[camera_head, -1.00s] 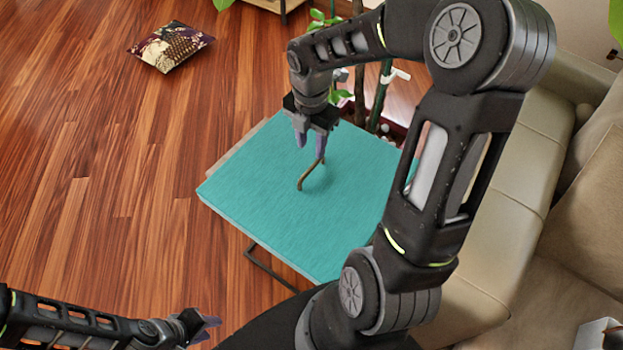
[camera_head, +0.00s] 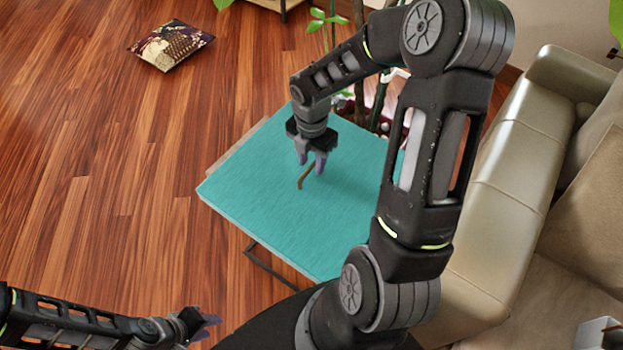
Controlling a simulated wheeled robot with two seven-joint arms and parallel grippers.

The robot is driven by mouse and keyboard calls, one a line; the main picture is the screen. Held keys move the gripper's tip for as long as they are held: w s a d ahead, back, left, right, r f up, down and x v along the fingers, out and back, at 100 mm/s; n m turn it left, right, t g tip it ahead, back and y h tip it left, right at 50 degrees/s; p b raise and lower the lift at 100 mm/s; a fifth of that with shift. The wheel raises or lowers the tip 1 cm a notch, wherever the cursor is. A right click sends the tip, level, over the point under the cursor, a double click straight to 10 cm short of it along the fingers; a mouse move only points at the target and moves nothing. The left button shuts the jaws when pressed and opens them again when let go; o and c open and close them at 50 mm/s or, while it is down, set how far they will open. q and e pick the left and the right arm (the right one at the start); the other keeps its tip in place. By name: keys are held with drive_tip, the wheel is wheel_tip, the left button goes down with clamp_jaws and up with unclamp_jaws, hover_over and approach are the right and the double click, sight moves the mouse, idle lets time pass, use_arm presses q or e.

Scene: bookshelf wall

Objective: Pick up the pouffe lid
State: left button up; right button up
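The pouffe lid (camera_head: 255,190) is a flat teal square in the middle of the view, lying level on a thin dark-legged frame. A thin brown handle (camera_head: 303,182) stands up from its top. My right gripper (camera_head: 311,168) points down over the lid, its two purple-grey fingers apart. The fingers are at the upper end of the handle and partly hide it; I cannot tell whether they touch it. My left gripper (camera_head: 211,327) is low at the left, away from the lid, with its fingers apart and nothing between them.
A beige sofa (camera_head: 508,180) stands close to the right of the lid. Plants (camera_head: 330,22) are behind it. A patterned cushion (camera_head: 170,46) lies on the wooden floor at the upper left. The floor (camera_head: 110,190) left of the lid is clear.

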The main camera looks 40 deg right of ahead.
drive_tip(key=shift+c, duration=0.6)
clamp_jaws()
idle(1.2)
